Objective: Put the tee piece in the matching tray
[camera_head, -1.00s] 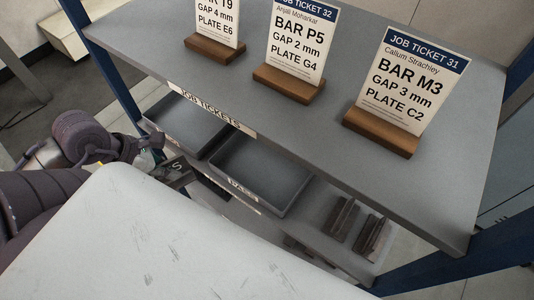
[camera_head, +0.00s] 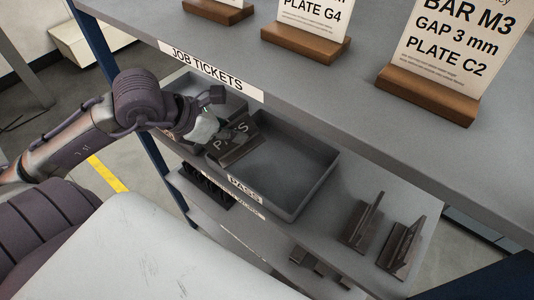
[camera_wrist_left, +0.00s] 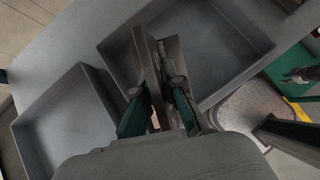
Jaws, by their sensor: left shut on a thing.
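The tee piece (camera_head: 235,142) is dark metal with pale lettering that seems to read PASS. My left gripper (camera_head: 212,128) is shut on it and holds it over the left end of the PASS tray (camera_head: 325,185); whether it touches the tray is unclear. In the left wrist view my gripper's green fingers (camera_wrist_left: 160,105) pinch the tee piece (camera_wrist_left: 147,62), its flange rising between them over a grey tray. A second grey tray (camera_head: 178,80) lies to the left, partly hidden by my arm, its label not readable. My right gripper is out of view.
The upper shelf, labelled JOB TICKETS (camera_head: 210,68), overhangs the trays and carries ticket stands (camera_head: 425,95). Two more dark metal pieces (camera_head: 402,245) stand right of the PASS tray. Dark parts (camera_head: 205,185) lie on a lower shelf. The PASS tray's middle looks empty.

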